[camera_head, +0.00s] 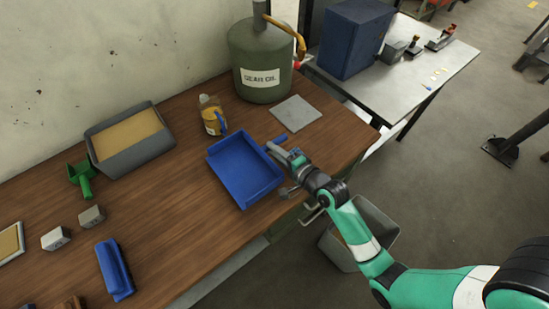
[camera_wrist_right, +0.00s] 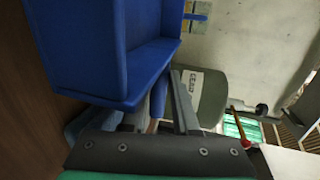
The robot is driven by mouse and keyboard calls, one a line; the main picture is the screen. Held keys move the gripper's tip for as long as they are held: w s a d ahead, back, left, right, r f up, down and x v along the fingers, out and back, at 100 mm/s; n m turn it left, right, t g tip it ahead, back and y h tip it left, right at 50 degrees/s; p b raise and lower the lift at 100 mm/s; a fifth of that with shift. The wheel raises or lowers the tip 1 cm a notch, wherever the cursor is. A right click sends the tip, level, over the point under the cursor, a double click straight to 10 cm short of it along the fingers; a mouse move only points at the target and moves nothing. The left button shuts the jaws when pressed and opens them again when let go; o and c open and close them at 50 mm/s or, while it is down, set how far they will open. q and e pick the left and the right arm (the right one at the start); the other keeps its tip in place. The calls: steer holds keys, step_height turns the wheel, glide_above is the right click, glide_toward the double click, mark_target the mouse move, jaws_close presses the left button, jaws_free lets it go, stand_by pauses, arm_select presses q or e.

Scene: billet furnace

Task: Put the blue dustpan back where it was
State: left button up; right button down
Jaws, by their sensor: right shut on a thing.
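The blue dustpan (camera_head: 240,172) is at the right part of the wooden workbench, its tray facing up. Its blue handle (camera_head: 280,140) sticks out toward the right. My right gripper (camera_head: 278,160) is at the handle end, shut on the dustpan. In the right wrist view the dustpan (camera_wrist_right: 100,45) fills the upper left, and its handle (camera_wrist_right: 158,97) shows between the fingers of my right gripper (camera_wrist_right: 158,100). I cannot tell whether the pan touches the bench or is just above it. My left gripper is not in view.
A spray bottle (camera_head: 212,116), a gear oil drum (camera_head: 262,60) and a grey plate (camera_head: 297,112) are behind the dustpan. A sand tray (camera_head: 160,152), green scoop (camera_head: 82,175), grey blocks (camera_head: 56,238) and another blue object (camera_head: 115,270) lie left. A bin (camera_head: 340,250) stands below the bench edge.

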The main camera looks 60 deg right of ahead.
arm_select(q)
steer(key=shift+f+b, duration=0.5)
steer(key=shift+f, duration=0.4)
arm_select(e)
steer(key=shift+f, duration=1.45)
steer(key=shift+f, duration=0.2)
steer(key=c, duration=0.7)
jaws_free()
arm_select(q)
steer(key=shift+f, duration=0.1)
arm_select(e)
steer(key=shift+s+r, duration=0.2)
steer(key=shift+r, duration=0.1)
steer(key=p+v, duration=0.2)
steer(key=v, duration=0.9)
steer(key=shift+s+a, duration=0.2)
steer(key=shift+s, duration=0.1)
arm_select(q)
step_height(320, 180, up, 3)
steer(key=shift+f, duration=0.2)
